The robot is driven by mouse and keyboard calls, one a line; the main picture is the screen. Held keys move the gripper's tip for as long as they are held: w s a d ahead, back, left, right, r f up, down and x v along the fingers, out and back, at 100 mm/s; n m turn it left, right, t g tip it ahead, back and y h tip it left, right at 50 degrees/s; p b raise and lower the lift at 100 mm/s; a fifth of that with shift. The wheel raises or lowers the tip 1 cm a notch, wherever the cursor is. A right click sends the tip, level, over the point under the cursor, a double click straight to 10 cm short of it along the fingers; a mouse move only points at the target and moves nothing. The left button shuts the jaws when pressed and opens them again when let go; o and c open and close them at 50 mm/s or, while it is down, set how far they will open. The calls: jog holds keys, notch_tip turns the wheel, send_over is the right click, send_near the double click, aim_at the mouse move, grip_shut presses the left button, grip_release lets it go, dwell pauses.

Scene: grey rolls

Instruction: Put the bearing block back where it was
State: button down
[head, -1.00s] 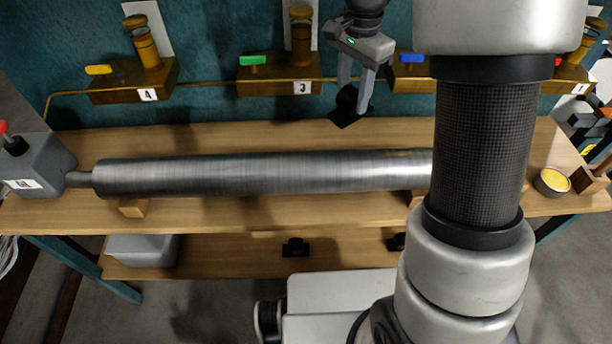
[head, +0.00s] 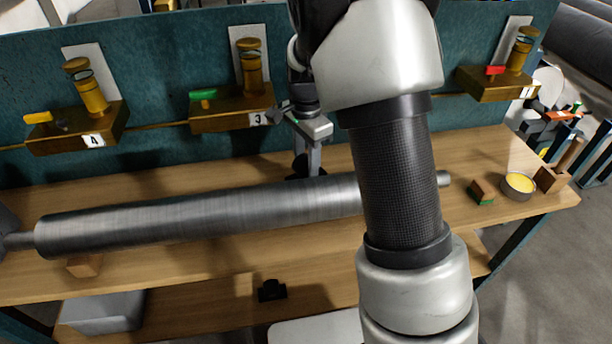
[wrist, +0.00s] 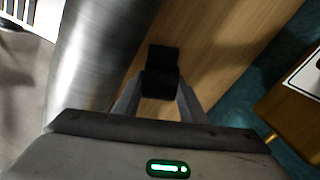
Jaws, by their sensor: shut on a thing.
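My gripper (head: 311,160) points down behind the large grey steel roll (head: 190,212), beside its far side. It is shut on the black bearing block (head: 299,168), which is partly hidden by the roll and my fingers. In the wrist view the bearing block (wrist: 161,62) sits between the two fingers, over the wooden bench top and close to the roll (wrist: 100,50). I cannot tell whether it touches the bench. Another black block (head: 271,290) stands on the lower shelf.
Brass valve blocks numbered 4 (head: 78,127), 3 (head: 232,107) and 1 (head: 500,82) line the teal back panel. A yellow-filled tin (head: 518,185) and a small green-and-brown block (head: 481,191) stand at the bench's right. My arm hides part of the roll.

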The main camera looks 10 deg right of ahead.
aim_at(306, 175)
jog(key=shift+f+b, duration=0.35)
jog(key=shift+f, duration=1.7)
jog(key=shift+f, duration=0.15)
jog(key=c, duration=1.4)
grip_release()
